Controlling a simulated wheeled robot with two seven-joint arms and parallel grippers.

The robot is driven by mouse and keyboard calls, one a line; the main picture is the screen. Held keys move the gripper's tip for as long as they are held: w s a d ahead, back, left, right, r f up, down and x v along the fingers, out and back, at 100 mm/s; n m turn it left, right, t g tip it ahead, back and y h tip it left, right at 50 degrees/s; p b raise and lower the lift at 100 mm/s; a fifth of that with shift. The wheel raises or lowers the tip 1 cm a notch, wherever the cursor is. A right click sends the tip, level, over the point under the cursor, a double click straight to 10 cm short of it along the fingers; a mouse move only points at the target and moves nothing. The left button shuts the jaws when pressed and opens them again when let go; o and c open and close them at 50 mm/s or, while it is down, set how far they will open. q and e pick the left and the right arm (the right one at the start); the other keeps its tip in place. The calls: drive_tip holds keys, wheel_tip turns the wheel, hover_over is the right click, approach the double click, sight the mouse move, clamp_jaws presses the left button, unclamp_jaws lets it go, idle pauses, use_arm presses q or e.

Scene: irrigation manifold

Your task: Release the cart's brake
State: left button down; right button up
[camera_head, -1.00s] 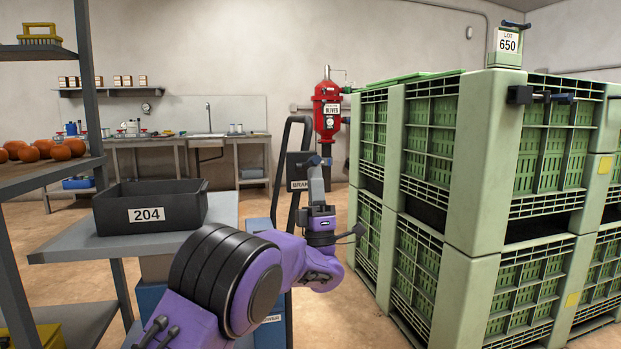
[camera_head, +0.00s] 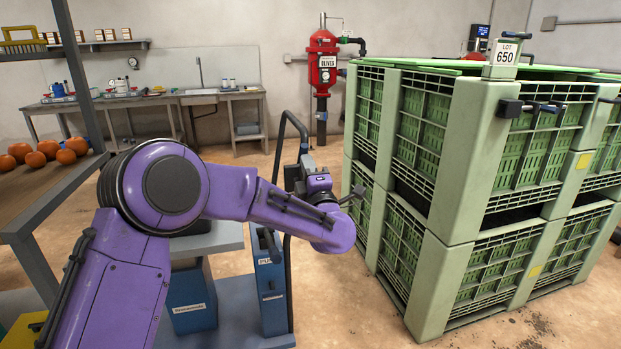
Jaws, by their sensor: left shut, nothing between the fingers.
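The cart's black handle frame (camera_head: 283,128) rises at the centre, above a blue deck (camera_head: 240,338). In the earlier view, a dark box on this frame carries a partly hidden label starting "BRAK". Now the dark box (camera_head: 291,177) shows only as a sliver behind my left wrist, and its label and any lever are hidden. My left gripper (camera_head: 305,158) is at the end of the purple arm, right by the box. It is shut and empty; its fingertips are hardly visible, and I cannot tell whether it touches the box. My right gripper is out of view.
Stacked green crates (camera_head: 460,160) stand close to the right of my left wrist. A red filter tank (camera_head: 322,65) and a sink bench (camera_head: 200,95) stand behind. Open floor lies between cart and bench.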

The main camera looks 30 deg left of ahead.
sight(305, 152)
use_arm(q)
drive_tip(key=w+a+r+g+h+p, duration=0.1)
drive_tip(key=p, duration=0.3)
drive_tip(key=w+a+r+g+h+p, duration=0.1)
drive_tip(key=g+h+p, duration=0.1)
drive_tip(key=p, duration=0.1)
drive_tip(key=shift+a+r+p, duration=0.1)
drive_tip(key=shift+r+p, duration=0.2)
drive_tip(key=shift+p, duration=0.1)
drive_tip(key=shift+w+a+p, duration=0.2)
drive_tip(key=shift+w+p, duration=0.05)
drive_tip(key=shift+p, duration=0.4)
drive_tip(key=shift+s+d+f, duration=0.1)
drive_tip(key=shift+d, duration=0.2)
drive_tip(key=b+v, duration=0.1)
drive_tip(key=v, duration=1.2)
drive_tip(key=shift+s, duration=0.3)
drive_tip(key=shift+d, duration=0.1)
